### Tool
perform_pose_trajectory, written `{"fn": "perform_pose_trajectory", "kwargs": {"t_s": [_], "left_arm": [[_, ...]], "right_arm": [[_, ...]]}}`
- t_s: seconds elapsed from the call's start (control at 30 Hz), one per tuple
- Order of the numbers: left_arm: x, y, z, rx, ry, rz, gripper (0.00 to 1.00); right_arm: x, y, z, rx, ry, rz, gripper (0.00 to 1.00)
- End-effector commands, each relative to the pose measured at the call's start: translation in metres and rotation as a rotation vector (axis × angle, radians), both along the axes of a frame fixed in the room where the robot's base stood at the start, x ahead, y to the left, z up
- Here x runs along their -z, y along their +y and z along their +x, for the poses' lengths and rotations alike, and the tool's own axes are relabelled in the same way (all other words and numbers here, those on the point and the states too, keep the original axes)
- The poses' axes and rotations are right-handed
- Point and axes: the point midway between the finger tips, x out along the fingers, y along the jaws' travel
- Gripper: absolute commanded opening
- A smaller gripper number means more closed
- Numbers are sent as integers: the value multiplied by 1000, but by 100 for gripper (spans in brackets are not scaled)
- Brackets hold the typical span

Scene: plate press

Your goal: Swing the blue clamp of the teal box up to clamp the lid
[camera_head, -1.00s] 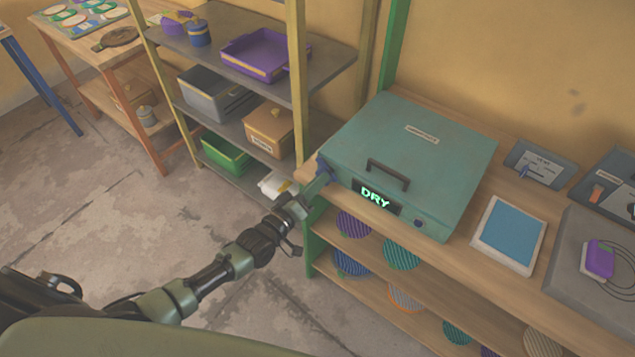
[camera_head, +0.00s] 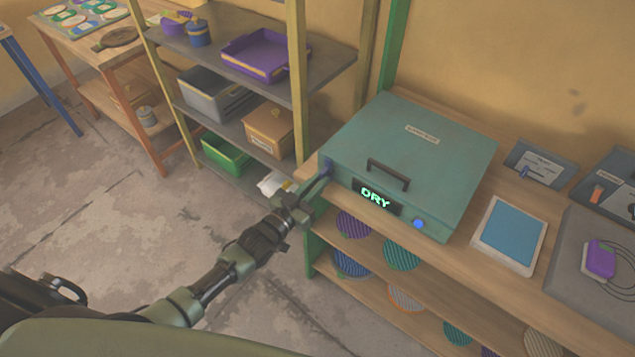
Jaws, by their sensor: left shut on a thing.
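The teal box (camera_head: 432,150) sits on the wooden bench with its lid down. Its front carries a dark handle (camera_head: 388,174), a green "DRY" display (camera_head: 377,197) and a brightly lit blue button (camera_head: 418,224). The small blue clamp (camera_head: 327,167) is at the box's left front corner, mostly hidden by my fingers. My left gripper (camera_head: 320,180) reaches up to that corner and is shut on the clamp. The clamp's exact angle is hard to tell. My right gripper is not in view.
A blue-topped tablet (camera_head: 511,233) and grey panels (camera_head: 541,165) lie right of the box. Patterned discs (camera_head: 401,254) fill the shelves below. A grey rack (camera_head: 335,62) with bins stands close behind my left gripper. The floor to the left is clear.

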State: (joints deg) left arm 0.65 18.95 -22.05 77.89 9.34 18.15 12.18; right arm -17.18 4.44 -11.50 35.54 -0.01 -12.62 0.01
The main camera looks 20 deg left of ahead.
Motion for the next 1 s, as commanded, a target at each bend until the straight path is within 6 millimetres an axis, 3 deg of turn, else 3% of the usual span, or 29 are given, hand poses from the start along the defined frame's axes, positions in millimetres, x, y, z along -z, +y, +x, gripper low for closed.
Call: {"fn": "perform_pose_trajectory", "kwargs": {"t_s": [0.7, 0.73, 0.8, 1.0], "left_arm": [[1, 0, -1, 0, -23, 72, 0], [1, 0, -1, 0, -23, 72, 18], [1, 0, -1, 0, -23, 72, 35], [1, 0, 0, 0, -23, 69, 35]], "right_arm": [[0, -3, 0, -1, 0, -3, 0], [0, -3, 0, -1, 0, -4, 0], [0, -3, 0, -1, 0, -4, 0], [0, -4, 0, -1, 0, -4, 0]]}}
